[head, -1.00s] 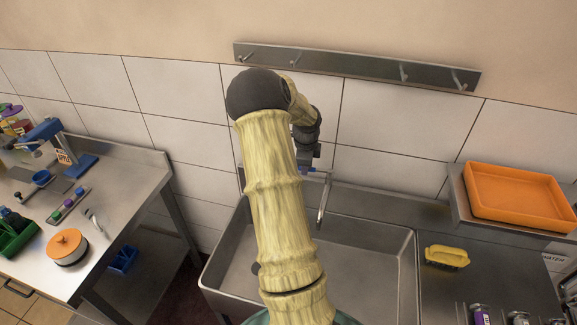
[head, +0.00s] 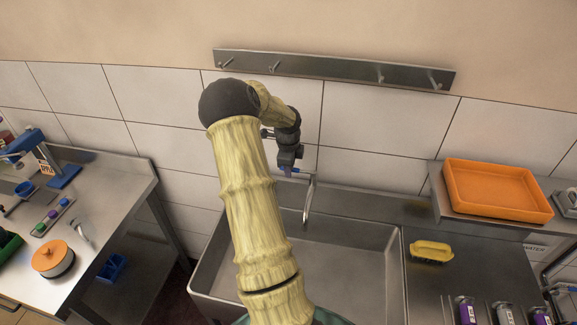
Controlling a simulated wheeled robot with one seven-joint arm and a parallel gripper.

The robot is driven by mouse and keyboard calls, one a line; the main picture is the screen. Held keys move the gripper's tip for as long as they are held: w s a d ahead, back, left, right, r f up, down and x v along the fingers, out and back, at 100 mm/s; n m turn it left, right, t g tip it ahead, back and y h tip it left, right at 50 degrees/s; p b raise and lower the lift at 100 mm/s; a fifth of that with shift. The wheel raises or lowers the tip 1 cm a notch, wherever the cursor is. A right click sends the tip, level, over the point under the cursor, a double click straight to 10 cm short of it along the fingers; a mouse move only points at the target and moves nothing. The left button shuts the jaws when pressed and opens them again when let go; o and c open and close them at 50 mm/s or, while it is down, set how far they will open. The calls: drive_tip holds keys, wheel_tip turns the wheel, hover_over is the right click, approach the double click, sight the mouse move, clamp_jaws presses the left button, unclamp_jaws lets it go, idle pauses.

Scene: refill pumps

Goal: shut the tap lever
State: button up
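The tap's steel spout (head: 308,200) stands at the back of the steel sink and curves down over the basin. A small blue part, seemingly the tap lever (head: 297,170), shows at its top left. My gripper (head: 287,170) is small and dark at the end of my yellow-and-black arm. It is just left of the spout's top, close to the blue part. I cannot tell whether it touches the lever. Its fingers are too small and too covered to show whether they are open or shut.
The sink basin (head: 382,262) looks empty where visible. A yellow brush (head: 431,251) and an orange tray (head: 498,190) are to its right. A hook rail (head: 330,68) is on the wall above. A steel table with an orange-lidded pot (head: 53,258) stands left, across a gap.

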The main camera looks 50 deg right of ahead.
drive_tip(key=shift+a, duration=0.1)
wheel_tip(320, 180, up, 17)
drive_tip(key=s+a+b, duration=0.1)
drive_tip(key=a+b, duration=0.1)
drive_tip(key=b, duration=0.2)
drive_tip(key=shift+s+a, duration=0.3)
drive_tip(key=shift+a, duration=0.05)
idle(0.4)
drive_tip(key=w+a+f+n+y+b, duration=0.1)
drive_tip(key=a+f+n, duration=0.4)
drive_tip(key=a+n, duration=0.5)
drive_tip(key=w+a+f+n+y+b, duration=0.1)
drive_tip(key=a+f+n, duration=0.45)
drive_tip(key=a, duration=0.85)
drive_tip(key=s+a+f+n, duration=0.2)
drive_tip(key=s+a+n, duration=0.2)
drive_tip(key=a+n, duration=0.3)
drive_tip(key=s+a+f+n+t+b, duration=0.1)
drive_tip(key=s+a+f+n, duration=0.1)
drive_tip(key=s+a+n, duration=0.3)
drive_tip(key=a+n, duration=0.3)
drive_tip(key=a, duration=0.1)
drive_tip(key=shift+a+f+t, duration=0.15)
drive_tip(key=shift+a+t, duration=0.15)
drive_tip(key=shift+a, duration=0.1)
